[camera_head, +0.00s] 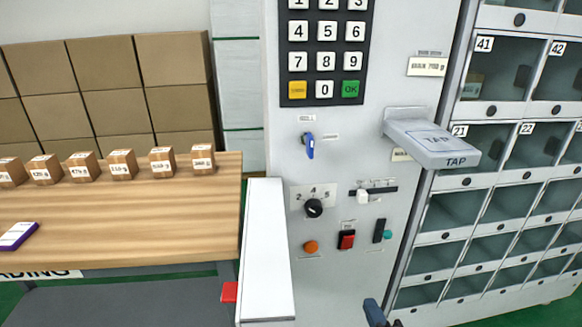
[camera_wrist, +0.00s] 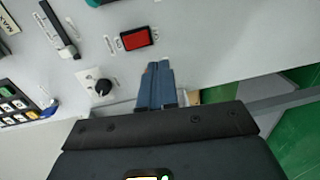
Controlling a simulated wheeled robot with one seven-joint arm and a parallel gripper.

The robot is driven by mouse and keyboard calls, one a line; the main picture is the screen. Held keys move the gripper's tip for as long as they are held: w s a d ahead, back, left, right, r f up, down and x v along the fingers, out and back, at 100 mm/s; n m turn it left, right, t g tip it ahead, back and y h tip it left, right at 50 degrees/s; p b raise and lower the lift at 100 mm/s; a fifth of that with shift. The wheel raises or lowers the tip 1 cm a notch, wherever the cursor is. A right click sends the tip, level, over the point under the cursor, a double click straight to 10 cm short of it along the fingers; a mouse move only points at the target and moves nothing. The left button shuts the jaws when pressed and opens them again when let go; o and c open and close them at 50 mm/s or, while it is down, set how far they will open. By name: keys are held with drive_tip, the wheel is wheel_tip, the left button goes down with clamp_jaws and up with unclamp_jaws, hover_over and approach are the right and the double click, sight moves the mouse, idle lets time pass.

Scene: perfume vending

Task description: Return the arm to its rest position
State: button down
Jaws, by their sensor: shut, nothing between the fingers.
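My gripper (camera_wrist: 156,68) shows in the wrist view with its two blue fingers side by side, shut and empty. In the head view only a small dark blue part of my gripper (camera_head: 374,312) shows at the bottom edge, in front of the lower part of the grey control panel (camera_head: 340,270). In the wrist view the fingertips point toward the panel, below the red rocker switch (camera_wrist: 136,39) and to the right of the black knob (camera_wrist: 103,87). I see no contact with either. The rest of my arm is out of the head view.
The panel has a keypad (camera_head: 323,60), a blue key (camera_head: 309,145), an orange button (camera_head: 311,247) and a jutting TAP reader (camera_head: 440,145). Glass-fronted lockers (camera_head: 500,150) stand at the right. A wooden table (camera_head: 130,215) with several small boxes is at the left, beside a white ledge (camera_head: 265,250).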

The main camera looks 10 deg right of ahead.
drive_tip(key=s+r+m+g+p, duration=0.1)
drive_tip(key=s+r+m, duration=0.25)
drive_tip(key=s, duration=0.85)
drive_tip(key=s+r+m+p, duration=0.15)
drive_tip(key=s+m, duration=0.35)
drive_tip(key=s, duration=0.7)
drive_tip(key=s+a+r+m+g+p, duration=0.1)
drive_tip(key=s+r+m, duration=0.8)
drive_tip(key=s+r, duration=0.6)
drive_tip(key=shift+a+r+p, duration=0.3)
drive_tip(key=shift+r+p, duration=0.05)
drive_tip(key=shift+r, duration=0.5)
